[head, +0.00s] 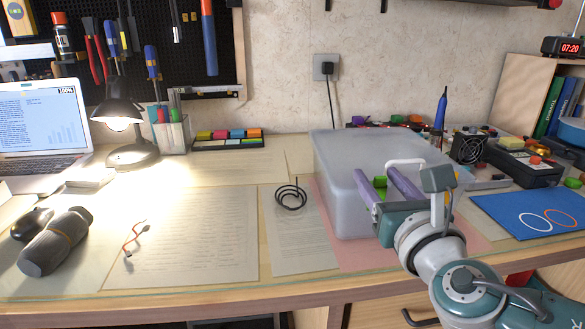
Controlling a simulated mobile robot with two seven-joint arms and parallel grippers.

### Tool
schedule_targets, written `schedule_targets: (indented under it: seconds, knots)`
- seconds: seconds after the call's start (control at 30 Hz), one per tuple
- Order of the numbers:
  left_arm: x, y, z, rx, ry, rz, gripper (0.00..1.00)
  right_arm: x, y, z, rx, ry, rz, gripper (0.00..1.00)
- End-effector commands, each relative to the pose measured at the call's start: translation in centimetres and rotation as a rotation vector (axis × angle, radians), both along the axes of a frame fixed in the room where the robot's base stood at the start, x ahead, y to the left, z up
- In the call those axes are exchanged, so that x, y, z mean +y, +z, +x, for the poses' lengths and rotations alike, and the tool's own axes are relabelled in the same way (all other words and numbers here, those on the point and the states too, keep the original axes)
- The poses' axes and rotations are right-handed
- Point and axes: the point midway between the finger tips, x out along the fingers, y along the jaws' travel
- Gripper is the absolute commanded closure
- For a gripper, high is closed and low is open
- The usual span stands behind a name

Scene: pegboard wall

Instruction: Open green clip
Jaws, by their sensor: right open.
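A translucent grey-white storage box (338,160) stands on the desk right of the middle. The fingers show on either side of the green clip. I cannot tell whether they touch it. Whether the clip is fastened is too small to see. My left gripper is not in view.
A coiled black cable (291,195) lies left of the box. A blue sheet with rings (535,212) and a dark device with a fan (520,160) are to the right. A lit lamp (125,130) and laptop (42,125) stand at left. Papers cover the middle desk.

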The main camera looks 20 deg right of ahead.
Motion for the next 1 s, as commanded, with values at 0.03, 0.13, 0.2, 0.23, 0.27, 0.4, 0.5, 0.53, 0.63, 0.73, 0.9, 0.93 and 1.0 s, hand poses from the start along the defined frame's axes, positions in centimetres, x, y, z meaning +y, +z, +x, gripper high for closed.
schedule_targets:
  seconds: [0.03,0.13,0.2,0.23,0.27,0.4,0.5,0.53,0.63,0.73,0.9,0.93,1.0]
  knots:
    - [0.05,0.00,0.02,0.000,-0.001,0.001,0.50,0.01,0.00,-0.02,0.000,0.000,0.000,0.45]
    - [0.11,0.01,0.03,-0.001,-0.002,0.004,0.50,0.01,0.01,-0.03,0.000,0.000,0.000,0.56]
    - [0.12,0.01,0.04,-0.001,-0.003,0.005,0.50,0.01,0.01,-0.03,0.000,0.000,0.000,0.64]
    - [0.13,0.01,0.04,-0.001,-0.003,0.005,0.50,0.01,0.01,-0.03,0.000,0.000,0.000,0.68]
    - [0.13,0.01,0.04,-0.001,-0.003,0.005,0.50,0.01,0.01,-0.03,0.000,0.000,0.000,0.71]
    - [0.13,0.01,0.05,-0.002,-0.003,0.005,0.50,0.01,0.01,-0.04,-0.001,0.000,0.000,0.87]
    - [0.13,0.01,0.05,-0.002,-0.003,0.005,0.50,0.01,0.01,-0.04,0.000,0.000,0.000,0.98]
    - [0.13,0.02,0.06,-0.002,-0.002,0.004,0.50,0.01,0.01,-0.04,0.000,0.000,0.000,1.00]
    - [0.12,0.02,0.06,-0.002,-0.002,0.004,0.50,0.01,0.01,-0.04,-0.001,0.000,0.000,1.00]
    - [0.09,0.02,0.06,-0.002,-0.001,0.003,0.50,0.01,0.01,-0.04,-0.001,0.000,0.000,1.00]
    - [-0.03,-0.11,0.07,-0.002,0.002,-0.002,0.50,0.02,-0.06,-0.06,-0.003,0.000,-0.001,1.00]
    - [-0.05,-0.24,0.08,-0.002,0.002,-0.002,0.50,0.01,-0.11,-0.07,-0.005,0.000,-0.001,1.00]
    - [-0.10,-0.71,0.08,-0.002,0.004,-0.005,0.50,0.02,-0.25,-0.12,-0.015,0.000,-0.005,1.00]
